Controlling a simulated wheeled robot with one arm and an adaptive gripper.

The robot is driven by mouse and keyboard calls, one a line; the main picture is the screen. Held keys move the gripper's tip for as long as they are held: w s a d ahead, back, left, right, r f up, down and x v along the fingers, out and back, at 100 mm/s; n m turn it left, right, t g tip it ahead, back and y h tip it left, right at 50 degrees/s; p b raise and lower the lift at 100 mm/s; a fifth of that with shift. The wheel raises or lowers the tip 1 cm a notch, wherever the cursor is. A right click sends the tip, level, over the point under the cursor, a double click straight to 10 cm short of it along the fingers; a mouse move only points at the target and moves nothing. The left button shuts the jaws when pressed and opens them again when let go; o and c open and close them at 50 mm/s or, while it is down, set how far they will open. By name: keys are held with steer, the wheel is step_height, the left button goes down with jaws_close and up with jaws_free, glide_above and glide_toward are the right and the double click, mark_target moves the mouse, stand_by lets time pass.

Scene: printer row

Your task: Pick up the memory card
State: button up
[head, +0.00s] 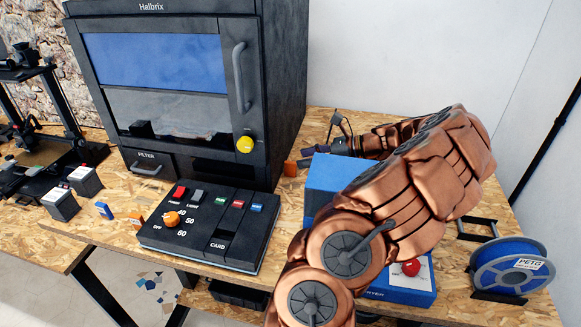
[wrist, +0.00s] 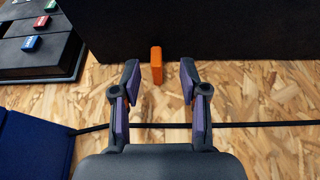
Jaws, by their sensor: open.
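A small upright orange piece, which looks like a memory card (head: 290,168), stands on the wooden bench at the right front of the dark printer. In the wrist view the orange card (wrist: 156,65) is ahead of my gripper (wrist: 160,82), between the lines of its two fingers and close to a dark wall. My gripper is open and empty, with purple-lined fingers apart. In the head view my gripper (head: 338,140) is to the right of the card, behind the blue box. A blue card (head: 104,210) and another orange card (head: 137,220) stand left of the control panel.
The control panel (head: 208,230) with switches and a CARD slot lies in front. A blue dryer box (head: 330,180) stands at right, with a blue spool (head: 508,268) beyond. A black cable (wrist: 250,124) crosses the bench.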

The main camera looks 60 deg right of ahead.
mark_target(290, 162)
steer(key=x, duration=0.1)
steer(key=p+x, duration=0.1)
steer(key=x, duration=0.1)
steer(key=shift+a+r+p, duration=0.1)
steer(key=shift+a+p, duration=0.2)
steer(key=shift+a, duration=0.05)
steer(key=shift+w+a+f, duration=0.1)
steer(key=shift+w+f, duration=0.15)
steer(key=shift+w, duration=0.15)
jaws_close()
